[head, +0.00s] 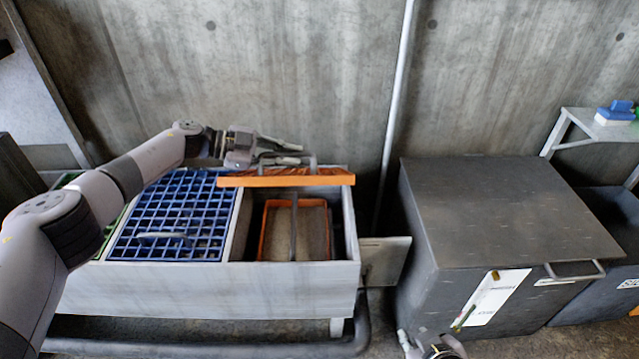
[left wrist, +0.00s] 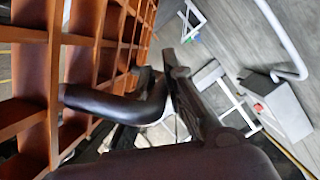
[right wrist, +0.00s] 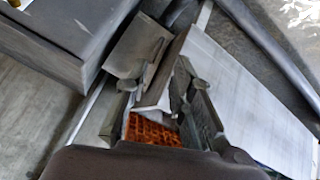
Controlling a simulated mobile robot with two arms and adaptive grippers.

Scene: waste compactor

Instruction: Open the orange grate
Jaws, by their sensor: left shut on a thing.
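The orange grate (head: 285,178) is raised and seen nearly edge-on along the back of the right-hand compartment in the head view. Its lattice (left wrist: 60,80) fills the left of the left wrist view. My left gripper (head: 300,160) is at the grate's upper side, shut on its dark handle (left wrist: 115,104). My right gripper (head: 430,347) is low at the bottom edge of the head view, apart from the grate. In the right wrist view its fingers are spread and empty, with part of the orange lattice (right wrist: 152,131) visible beyond them.
An orange-rimmed container (head: 266,232) sits in the open compartment. A grey side flap (head: 384,260) sticks out right. A large dark box (head: 505,205) stands further right; a concrete wall is behind.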

